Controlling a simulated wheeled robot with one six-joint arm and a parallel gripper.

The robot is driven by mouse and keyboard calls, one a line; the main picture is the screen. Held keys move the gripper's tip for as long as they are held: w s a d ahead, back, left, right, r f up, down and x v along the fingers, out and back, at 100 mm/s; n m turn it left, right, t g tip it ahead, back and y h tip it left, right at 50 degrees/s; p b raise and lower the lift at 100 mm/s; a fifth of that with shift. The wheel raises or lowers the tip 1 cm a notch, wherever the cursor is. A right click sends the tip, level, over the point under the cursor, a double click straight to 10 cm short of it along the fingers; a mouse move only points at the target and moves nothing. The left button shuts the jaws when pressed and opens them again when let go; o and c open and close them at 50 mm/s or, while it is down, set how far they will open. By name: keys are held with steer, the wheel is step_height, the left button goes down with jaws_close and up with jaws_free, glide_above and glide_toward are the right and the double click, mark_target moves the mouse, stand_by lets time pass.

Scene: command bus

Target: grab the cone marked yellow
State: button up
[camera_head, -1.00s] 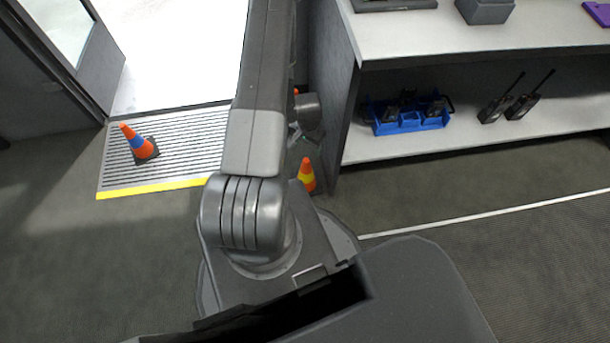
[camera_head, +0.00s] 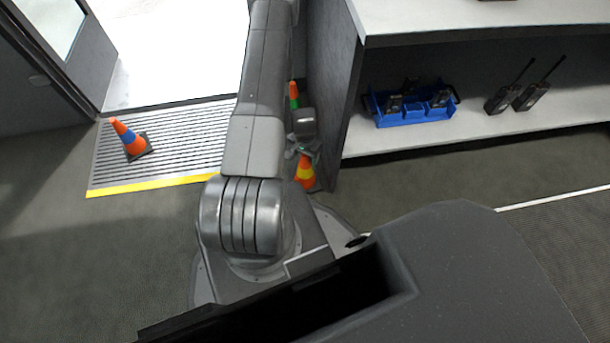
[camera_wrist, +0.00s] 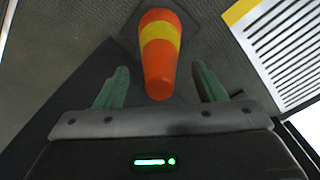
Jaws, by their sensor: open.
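The cone with the yellow band (camera_head: 305,173) is orange and stands on the floor beside the shelf's end panel, partly hidden behind my arm in the head view. In the wrist view the yellow-banded cone (camera_wrist: 160,55) lies between and beyond my two green fingers, its narrow tip pointing toward the palm. My gripper (camera_wrist: 160,88) is open, with one finger on each side of the cone and visible gaps to both. In the head view my gripper (camera_head: 303,152) is at the cone's top.
An orange cone with a blue band (camera_head: 130,139) stands on the ribbed doorway mat (camera_head: 185,150). A green-banded cone (camera_head: 294,95) is behind my arm. The shelf (camera_head: 400,143) at right holds a blue tray (camera_head: 412,116) and two radios (camera_head: 517,98).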

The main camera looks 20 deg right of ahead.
steer(key=shift+f, duration=0.75)
steer(key=shift+c, duration=0.4)
jaws_close()
steer(key=shift+r, duration=0.1)
steer(key=shift+r, duration=0.1)
